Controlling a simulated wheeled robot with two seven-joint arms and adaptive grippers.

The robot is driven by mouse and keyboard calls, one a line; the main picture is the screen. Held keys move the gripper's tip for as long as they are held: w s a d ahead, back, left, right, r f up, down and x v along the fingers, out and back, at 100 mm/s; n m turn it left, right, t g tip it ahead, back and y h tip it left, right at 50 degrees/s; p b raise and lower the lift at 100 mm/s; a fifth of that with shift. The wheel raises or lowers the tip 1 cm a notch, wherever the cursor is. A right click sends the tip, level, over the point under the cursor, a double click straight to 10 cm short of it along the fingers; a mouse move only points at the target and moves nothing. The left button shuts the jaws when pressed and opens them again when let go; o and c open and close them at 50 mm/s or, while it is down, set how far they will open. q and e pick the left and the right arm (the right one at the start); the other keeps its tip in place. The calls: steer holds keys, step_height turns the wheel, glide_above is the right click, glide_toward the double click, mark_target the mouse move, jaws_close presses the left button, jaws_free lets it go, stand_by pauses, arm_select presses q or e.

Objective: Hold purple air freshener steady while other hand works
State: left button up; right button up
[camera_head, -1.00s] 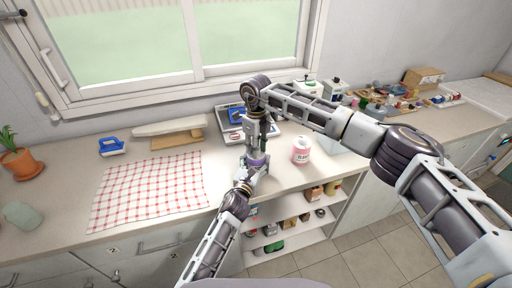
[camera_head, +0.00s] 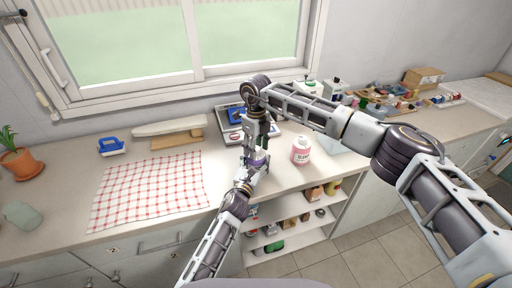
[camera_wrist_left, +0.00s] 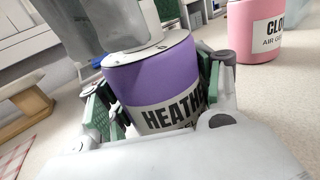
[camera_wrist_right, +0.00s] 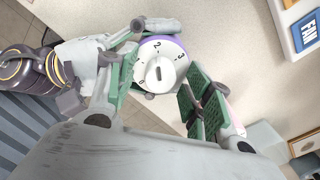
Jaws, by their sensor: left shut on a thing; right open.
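The purple air freshener (camera_wrist_left: 150,80) stands upright in the left wrist view, with a label reading "HEATHE". My left gripper (camera_wrist_left: 155,98) is shut around its body, green pads on both sides. In the right wrist view its white dial top (camera_wrist_right: 160,72), with a raised knob and printed numbers, faces the camera. My right gripper (camera_wrist_right: 165,85) is open above it, with one green-padded finger on each side of the dial. Whether those pads touch the dial is unclear. In the head view the freshener (camera_head: 257,159) is small and partly hidden by both grippers.
A pink air freshener (camera_head: 301,151) stands right of my grippers. A checked cloth (camera_head: 150,190) lies left. Blue-and-white trays (camera_head: 232,116) are behind, and many small items (camera_head: 385,103) crowd the counter's right. Open shelves (camera_head: 290,228) are below the front edge.

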arm_select(q)
steer(key=shift+f, duration=0.1)
arm_select(e)
steer(key=shift+r, duration=0.1)
step_height(320, 180, up, 12)
stand_by(0.6)
arm_select(q)
steer(key=o, duration=1.3)
steer(key=shift+c, duration=0.2)
steer(key=shift+s, duration=0.2)
steer(key=shift+v, duration=5.85)
steer(key=shift+s, duration=0.1)
arm_select(e)
steer(key=shift+s+f, duration=0.1)
steer(key=shift+f, duration=0.1)
